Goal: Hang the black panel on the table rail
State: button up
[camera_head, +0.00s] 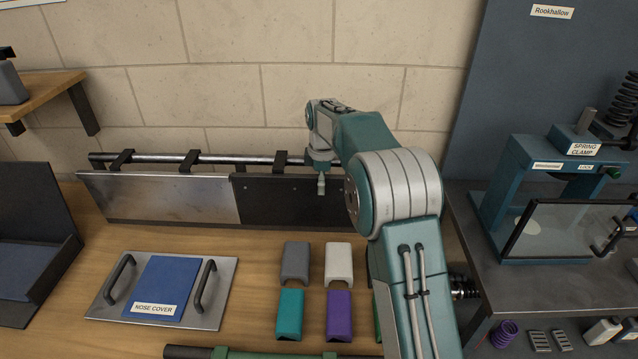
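The black panel (272,203) stands upright at the back of the table, just right of a silver panel (170,198). Its right part is hidden behind my arm. The rail (150,159) runs along the wall above both panels. Dark hooks sit on the rail; one hook (281,158) is above the black panel and appears to meet its top edge. My gripper (321,186) points down in front of the black panel's upper part. It is small and seen side-on, so its finger opening and any contact with the panel cannot be made out.
The nose cover plate (105,308) with two handles lies front left. Several coloured blocks, including a purple one (339,315), stand in front of the black panel. A green bar (250,354) lies at the near edge. A spring clamp machine (545,180) stands on the right bench.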

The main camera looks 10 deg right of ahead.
jog(key=shift+d, duration=0.25)
jog(key=shift+a+r, duration=0.1)
jog(key=shift+r, duration=0.1)
jog(key=r, duration=1)
jog(key=shift+s+d+r, duration=0.1)
jog(key=shift+d+r, duration=0.1)
jog(key=shift+d, duration=0.05)
jog(key=shift+s+r, duration=0.15)
jog(key=shift+r, duration=0.45)
jog(key=s+d+r+m+t, duration=0.1)
jog(key=s+r+m, duration=0.3)
jog(key=s, duration=0.6)
jog(key=s+d+r+m+t, duration=0.15)
jog(key=s+r+m, duration=0.25)
jog(key=s, duration=0.6)
jog(key=s+f+m+t, duration=0.1)
jog(key=s+f+m, duration=0.2)
jog(key=s, duration=0.6)
jog(key=s+f+m+t, duration=0.1)
jog(key=s+f+m, duration=0.3)
jog(key=s, duration=0.6)
jog(key=shift+f+m+t, duration=0.3)
jog(key=shift+f+t, duration=0.05)
jog(key=shift+f, duration=0.6)
jog(key=shift+a, duration=0.1)
